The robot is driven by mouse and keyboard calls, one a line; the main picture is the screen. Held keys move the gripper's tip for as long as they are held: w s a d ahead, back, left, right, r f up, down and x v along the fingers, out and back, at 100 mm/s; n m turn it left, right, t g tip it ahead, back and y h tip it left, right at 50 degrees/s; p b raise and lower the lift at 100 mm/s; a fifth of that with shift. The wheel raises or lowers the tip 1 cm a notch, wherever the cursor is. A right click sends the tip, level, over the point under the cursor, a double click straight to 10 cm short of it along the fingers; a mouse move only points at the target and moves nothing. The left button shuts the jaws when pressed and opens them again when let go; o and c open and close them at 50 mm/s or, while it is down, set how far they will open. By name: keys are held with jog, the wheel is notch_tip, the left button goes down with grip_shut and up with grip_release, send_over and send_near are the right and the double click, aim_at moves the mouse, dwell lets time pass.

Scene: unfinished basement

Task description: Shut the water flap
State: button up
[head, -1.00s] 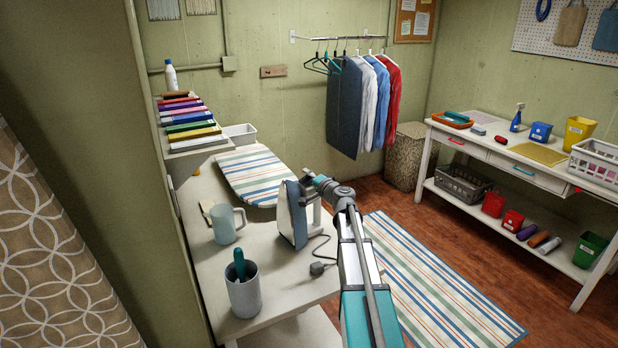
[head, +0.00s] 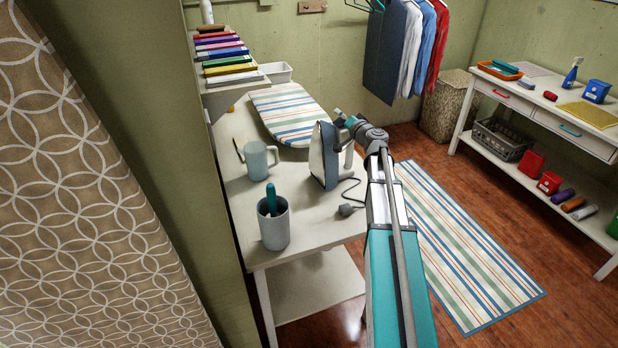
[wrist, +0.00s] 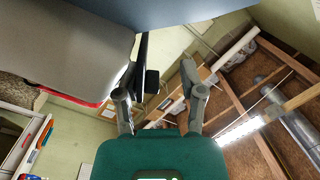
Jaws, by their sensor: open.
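A small black piece (wrist: 152,82) shows beside the left finger, close to the gap. A dark blue surface (wrist: 170,14), likely the iron's body, fills the top edge very near. I cannot make out the water flap in either view.
A mug (head: 258,160) and a grey cup (head: 275,228) with a teal handle stand left of the iron. The iron's cord lies on its right. A striped ironing board (head: 288,112) is behind. A patterned curtain (head: 80,180) hangs at left. Striped rug (head: 460,245) floor is clear.

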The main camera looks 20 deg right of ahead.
jog(key=n, duration=0.2)
jog(key=a+n, duration=0.1)
jog(key=n, duration=0.1)
jog(key=shift+s+a+r+n+p, duration=0.1)
jog(key=shift+a+r+n+p, duration=0.1)
jog(key=shift+r+n+p, duration=0.15)
jog(key=shift+s+n, duration=0.25)
jog(key=s+d, duration=0.2)
jog(key=s, duration=1.1)
jog(key=s+a+f+n+g+y+p, duration=0.2)
jog(key=s+a+f+n+g, duration=0.1)
jog(key=a, duration=0.7)
jog(key=s+a+f+n+g+y+p, duration=0.1)
jog(key=s+a+f+n+g+y, duration=0.1)
jog(key=a, duration=0.8)
jog(key=s+f+n+g, duration=0.1)
jog(key=s+n+g, duration=0.1)
jog(key=s+g, duration=0.1)
jog(key=shift+p, duration=0.4)
